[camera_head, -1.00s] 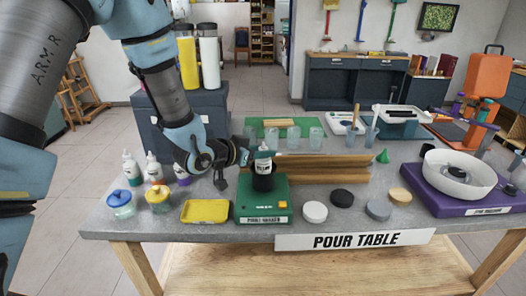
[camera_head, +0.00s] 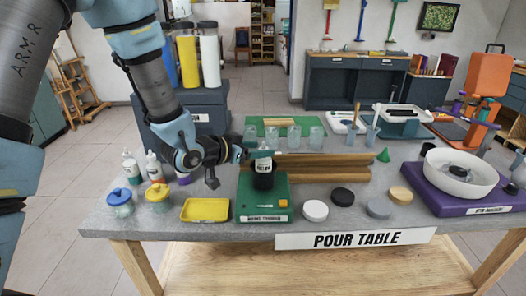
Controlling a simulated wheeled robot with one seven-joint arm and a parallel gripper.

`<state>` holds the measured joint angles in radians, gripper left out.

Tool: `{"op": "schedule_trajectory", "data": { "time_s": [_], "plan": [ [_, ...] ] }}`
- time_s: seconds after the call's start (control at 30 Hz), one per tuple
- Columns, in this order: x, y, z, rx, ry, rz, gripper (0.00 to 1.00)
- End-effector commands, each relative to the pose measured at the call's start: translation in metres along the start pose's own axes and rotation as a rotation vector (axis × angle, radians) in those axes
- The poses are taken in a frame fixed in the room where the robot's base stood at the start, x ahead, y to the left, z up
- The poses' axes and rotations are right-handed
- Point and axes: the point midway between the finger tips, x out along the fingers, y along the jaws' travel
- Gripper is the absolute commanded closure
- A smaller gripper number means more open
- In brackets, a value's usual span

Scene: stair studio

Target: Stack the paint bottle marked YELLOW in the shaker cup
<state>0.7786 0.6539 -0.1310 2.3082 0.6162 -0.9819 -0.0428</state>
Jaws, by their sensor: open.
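A white-labelled paint bottle (camera_head: 263,164) stands upright in the dark shaker cup (camera_head: 263,181), its lower part hidden by the cup wall. Its label is too small to read surely. The cup stands on the green shaker machine (camera_head: 276,208) near the table's front middle. My gripper (camera_head: 252,154) is at the bottle's upper left side, coming in level from the left. Its fingers are open around or beside the bottle's top; I cannot tell whether they touch it.
Paint bottles (camera_head: 154,168) stand at the table's left, one partly behind my arm. Blue-lidded (camera_head: 119,197) and yellow-lidded jars (camera_head: 158,198), a yellow tray (camera_head: 205,210) and several round lids (camera_head: 315,211) lie near the front. Wooden bars (camera_head: 325,168) lie behind the machine.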

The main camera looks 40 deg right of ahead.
Motion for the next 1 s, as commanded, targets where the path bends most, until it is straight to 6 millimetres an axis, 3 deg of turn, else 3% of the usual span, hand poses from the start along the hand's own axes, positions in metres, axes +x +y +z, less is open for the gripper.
{"op": "schedule_trajectory", "data": {
  "time_s": [0.2, 0.4, 0.6, 0.83, 0.93, 1.0],
  "plan": [
    [-0.048, -0.002, 0.002, 0.001, 0.002, -0.005, 0.36],
    [-0.081, -0.001, 0.001, 0.001, 0.001, -0.004, 0.36],
    [-0.095, 0.000, 0.001, 0.001, 0.000, -0.001, 0.36],
    [-0.097, -0.001, 0.002, -0.001, -0.003, -0.004, 0.36],
    [-0.104, -0.019, 0.008, -0.012, -0.041, -0.060, 0.36],
    [-0.120, -0.047, 0.020, -0.038, -0.108, -0.154, 0.36]
  ]
}}
